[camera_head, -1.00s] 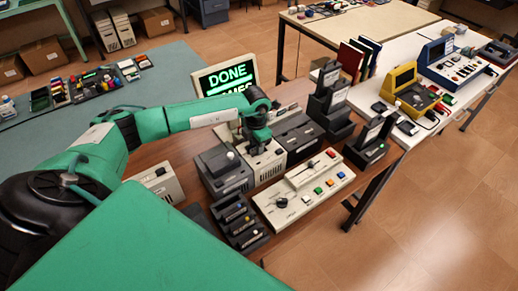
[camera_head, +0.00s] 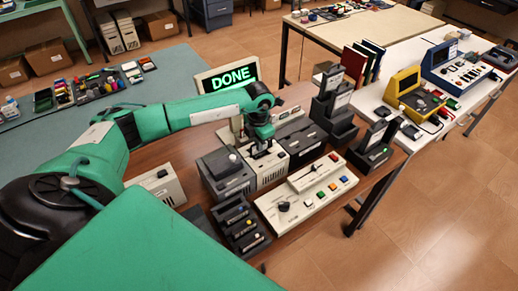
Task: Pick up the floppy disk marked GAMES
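I cannot make out a floppy disk marked GAMES; no disk label is readable in this view. My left gripper (camera_head: 261,148) points down at the top of a beige drive box (camera_head: 270,170) on the brown table. Its fingertips are too small and dark to show whether they are open or hold anything. Dark disk-like items with pale labels stand in a black stepped holder (camera_head: 338,122) and in a dark holder (camera_head: 375,152) to the right. A black rack (camera_head: 243,226) with several coloured-label slots lies nearer to me. My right gripper is out of view.
A beige panel (camera_head: 300,205) with coloured buttons and a dark grey box (camera_head: 224,172) stand close by. A white table (camera_head: 395,118) at right holds a yellow computer (camera_head: 412,90).

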